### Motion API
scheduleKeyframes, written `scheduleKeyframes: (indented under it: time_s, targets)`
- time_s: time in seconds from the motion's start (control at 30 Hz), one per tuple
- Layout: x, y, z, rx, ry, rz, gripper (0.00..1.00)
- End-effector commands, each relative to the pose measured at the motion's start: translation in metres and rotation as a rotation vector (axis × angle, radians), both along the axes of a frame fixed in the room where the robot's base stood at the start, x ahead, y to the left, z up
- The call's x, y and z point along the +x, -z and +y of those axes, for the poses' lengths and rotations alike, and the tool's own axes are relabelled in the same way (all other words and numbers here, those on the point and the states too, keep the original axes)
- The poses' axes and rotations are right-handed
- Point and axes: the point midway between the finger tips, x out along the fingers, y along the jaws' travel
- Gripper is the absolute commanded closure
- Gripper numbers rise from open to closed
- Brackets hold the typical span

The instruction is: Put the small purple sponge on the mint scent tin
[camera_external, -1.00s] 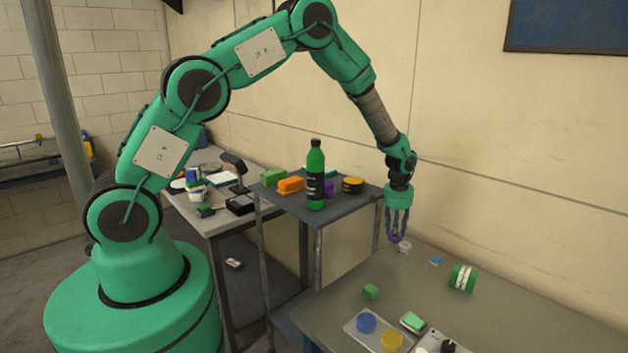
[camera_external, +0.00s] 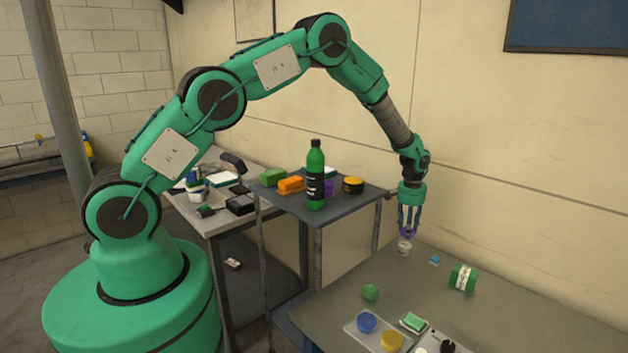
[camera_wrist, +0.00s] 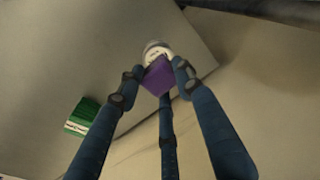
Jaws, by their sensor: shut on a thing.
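The small purple sponge (camera_wrist: 158,77) is held between the fingertips of my gripper (camera_external: 409,232). It shows as a small dark purple patch in the external view (camera_external: 406,235). My gripper is shut on it and points down over the back left part of the grey table. A small round white tin (camera_external: 404,248), which I take for the mint scent tin, stands just below the sponge. In the wrist view the tin (camera_wrist: 155,48) shows past the sponge, which hides part of it. I cannot tell whether sponge and tin touch, and I cannot read the label.
A shelf (camera_external: 340,212) with a green bottle (camera_external: 315,175) stands left.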

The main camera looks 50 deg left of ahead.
Motion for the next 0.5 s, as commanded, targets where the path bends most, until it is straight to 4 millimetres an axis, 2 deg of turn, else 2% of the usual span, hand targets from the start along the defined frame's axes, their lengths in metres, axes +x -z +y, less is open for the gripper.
scheduleKeyframes:
  time_s: [0.3,0.5]
  targets:
    - [-0.001,0.027,0.0,0.001,0.0,0.003,0.79]
    - [0.0,0.035,0.0,0.0,0.0,0.0,0.79]
